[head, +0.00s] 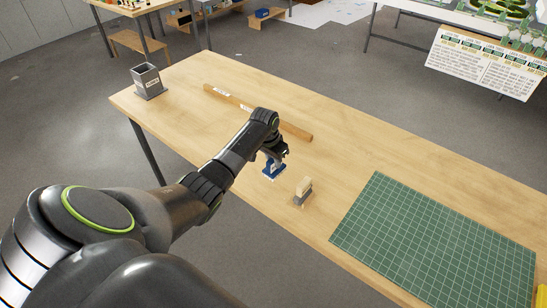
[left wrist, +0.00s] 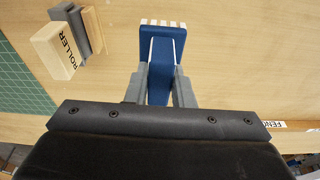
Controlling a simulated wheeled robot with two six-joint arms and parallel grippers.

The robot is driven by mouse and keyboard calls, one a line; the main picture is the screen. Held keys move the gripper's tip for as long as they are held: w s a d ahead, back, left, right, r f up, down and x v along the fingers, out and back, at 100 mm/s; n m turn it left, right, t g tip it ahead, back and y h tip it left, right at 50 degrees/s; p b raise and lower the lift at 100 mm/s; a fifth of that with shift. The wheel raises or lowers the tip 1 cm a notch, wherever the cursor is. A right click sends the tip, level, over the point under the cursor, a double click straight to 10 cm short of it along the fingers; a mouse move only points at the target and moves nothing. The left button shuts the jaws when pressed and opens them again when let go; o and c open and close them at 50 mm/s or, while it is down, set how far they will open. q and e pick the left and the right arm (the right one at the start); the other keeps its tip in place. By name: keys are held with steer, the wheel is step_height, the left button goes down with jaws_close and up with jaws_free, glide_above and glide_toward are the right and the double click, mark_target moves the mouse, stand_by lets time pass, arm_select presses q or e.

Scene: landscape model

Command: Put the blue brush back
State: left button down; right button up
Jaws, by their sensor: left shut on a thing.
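My left gripper (head: 275,157) is shut on the blue brush (head: 271,169) above the near side of the wooden table. In the left wrist view the brush (left wrist: 161,48) sits between the two grey fingers, its white bristle tips pointing away from the gripper. I cannot tell whether the bristles touch the table. My right gripper is not in view.
A block marked ROLLER (left wrist: 61,49) stands just right of the brush in the head view (head: 303,191). A long wooden bar (head: 226,97) with white labels lies behind my left arm. A green cutting mat (head: 434,239) covers the right part of the table (head: 338,140).

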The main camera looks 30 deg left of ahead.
mark_target(273, 169)
arm_select(q)
steer(key=shift+s+b+x, duration=0.25)
steer(key=shift+b+x, duration=0.45)
steer(key=shift+x, duration=0.6)
steer(key=shift+b+x, duration=0.5)
steer(key=shift+x, duration=0.35)
steer(key=shift+s+f, duration=0.2)
steer(key=shift+f, duration=0.1)
steer(key=c, duration=1.2)
jaws_free()
steer(key=shift+o, duration=0.2)
